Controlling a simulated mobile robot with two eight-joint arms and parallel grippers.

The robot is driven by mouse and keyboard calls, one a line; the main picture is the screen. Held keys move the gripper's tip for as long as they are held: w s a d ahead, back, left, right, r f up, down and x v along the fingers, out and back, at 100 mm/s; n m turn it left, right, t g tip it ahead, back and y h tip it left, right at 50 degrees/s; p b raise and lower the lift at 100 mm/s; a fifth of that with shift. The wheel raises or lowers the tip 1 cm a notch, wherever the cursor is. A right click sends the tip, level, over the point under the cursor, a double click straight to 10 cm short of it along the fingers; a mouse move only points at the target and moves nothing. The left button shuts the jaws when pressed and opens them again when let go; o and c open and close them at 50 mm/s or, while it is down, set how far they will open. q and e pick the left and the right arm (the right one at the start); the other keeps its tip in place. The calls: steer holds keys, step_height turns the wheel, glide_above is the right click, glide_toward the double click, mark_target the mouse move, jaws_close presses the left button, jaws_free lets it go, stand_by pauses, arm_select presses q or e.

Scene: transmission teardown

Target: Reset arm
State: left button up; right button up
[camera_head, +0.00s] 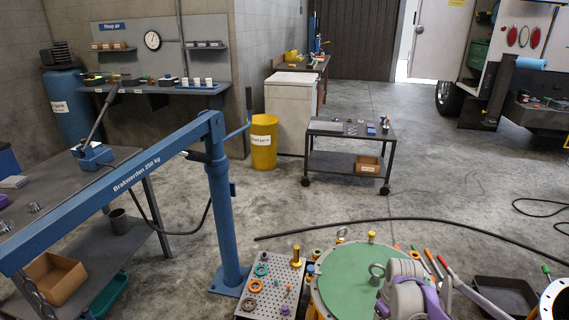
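A white, grey and purple arm part (407,297), which looks to be mine on the right side, shows at the bottom edge. It stands in front of the round green-topped housing (345,280) and hides part of its right side. I can make out no fingertips on it, so whether my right gripper is open or shut does not show. A grey ring (377,270) shows at the left of this arm part; I cannot tell whether they touch. My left gripper is not in view.
A blue crane (219,200) spans the left side, its boom over a grey workbench (100,245). A perforated parts board (262,308) lies left of the housing. A black tray (508,296) lies at right. A cart (345,133) stands farther back; a hose (440,220) crosses the floor.

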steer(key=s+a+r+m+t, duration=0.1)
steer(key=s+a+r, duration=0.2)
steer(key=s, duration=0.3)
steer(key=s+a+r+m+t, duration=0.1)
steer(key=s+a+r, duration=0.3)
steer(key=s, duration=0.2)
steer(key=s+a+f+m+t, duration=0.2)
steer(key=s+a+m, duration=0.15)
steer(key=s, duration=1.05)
arm_select(q)
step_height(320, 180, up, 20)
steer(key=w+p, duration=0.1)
steer(key=p, duration=1.7)
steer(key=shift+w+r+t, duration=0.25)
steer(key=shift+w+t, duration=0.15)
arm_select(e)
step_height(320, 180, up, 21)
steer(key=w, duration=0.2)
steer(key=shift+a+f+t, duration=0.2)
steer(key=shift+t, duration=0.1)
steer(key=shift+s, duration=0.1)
